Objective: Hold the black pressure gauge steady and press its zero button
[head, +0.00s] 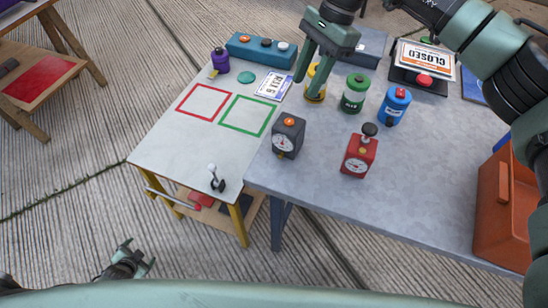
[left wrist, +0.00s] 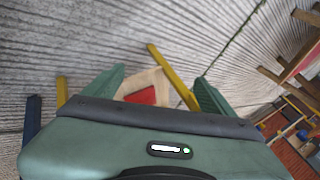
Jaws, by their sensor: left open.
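The black pressure gauge (head: 286,143) stands upright near the front left of the grey table, its white dial facing me and an orange button (head: 289,122) on top. My right gripper (head: 308,90) is above and behind it, with its fingers apart over the yellow canister (head: 316,84); whether they touch the canister I cannot tell. My left gripper (head: 138,262) is low at the bottom left, off the tables, open and empty. Its spread fingers also show in the left wrist view (left wrist: 155,88). Nothing holds the gauge.
A red gauge (head: 358,158) with a black knob stands right of the black one. Green (head: 355,93) and blue (head: 395,105) canisters stand behind. A small joystick (head: 216,180) is on the lighter table at left. An orange bin (head: 502,215) is at right.

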